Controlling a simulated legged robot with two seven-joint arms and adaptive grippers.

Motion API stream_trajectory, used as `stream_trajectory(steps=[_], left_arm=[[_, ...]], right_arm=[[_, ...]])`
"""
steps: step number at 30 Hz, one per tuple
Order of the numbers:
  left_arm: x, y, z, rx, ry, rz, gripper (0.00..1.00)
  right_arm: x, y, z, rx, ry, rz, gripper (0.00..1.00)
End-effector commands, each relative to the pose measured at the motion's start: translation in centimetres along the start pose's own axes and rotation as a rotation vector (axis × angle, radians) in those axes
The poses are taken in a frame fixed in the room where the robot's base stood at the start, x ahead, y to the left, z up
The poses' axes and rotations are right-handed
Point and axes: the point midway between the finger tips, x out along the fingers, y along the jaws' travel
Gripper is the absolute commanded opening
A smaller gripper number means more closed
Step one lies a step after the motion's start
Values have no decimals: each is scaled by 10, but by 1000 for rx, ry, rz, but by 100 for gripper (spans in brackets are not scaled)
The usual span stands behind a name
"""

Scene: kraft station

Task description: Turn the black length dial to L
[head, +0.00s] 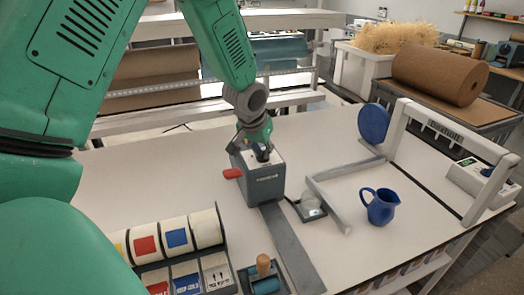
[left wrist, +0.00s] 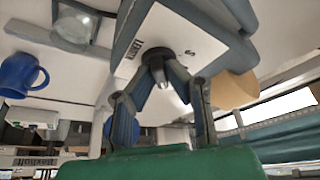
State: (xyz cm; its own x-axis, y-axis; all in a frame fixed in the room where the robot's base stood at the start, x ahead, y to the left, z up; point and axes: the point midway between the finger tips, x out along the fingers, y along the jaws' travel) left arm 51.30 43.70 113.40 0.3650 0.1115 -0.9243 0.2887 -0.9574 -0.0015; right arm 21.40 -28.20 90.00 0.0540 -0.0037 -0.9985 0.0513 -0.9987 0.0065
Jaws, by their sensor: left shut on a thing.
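My left gripper (head: 262,150) reaches down onto the machine's top. In the left wrist view its two fingers (left wrist: 160,75) are closed on the dial. My right gripper is in neither view.
A blue jug (head: 380,207) stands right of the machine, near a grey frame (head: 330,200) and a small scale-like device (head: 310,209). Tape rolls and labels (head: 175,240) fill the front left. A white arch (head: 440,140) stands at right.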

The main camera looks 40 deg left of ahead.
Motion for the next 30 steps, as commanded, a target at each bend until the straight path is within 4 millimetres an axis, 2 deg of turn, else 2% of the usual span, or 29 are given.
stream_trajectory(steps=[2, 3, 4, 13, 17, 30], left_arm=[[-1, 1, -6, 3, 16, 3, 0], [-1, 1, -6, 3, 16, 3, 25], [-1, 1, -6, 3, 15, 3, 31], [-3, 0, -1, 1, 10, 2, 31], [-12, 1, -1, 0, 10, 2, 31], [-96, 0, -5, 1, 10, 4, 31]], right_arm=[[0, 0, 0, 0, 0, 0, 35], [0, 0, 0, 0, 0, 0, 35], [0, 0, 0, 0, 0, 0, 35], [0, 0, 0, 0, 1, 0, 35], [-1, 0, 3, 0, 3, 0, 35], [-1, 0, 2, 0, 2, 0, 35]])
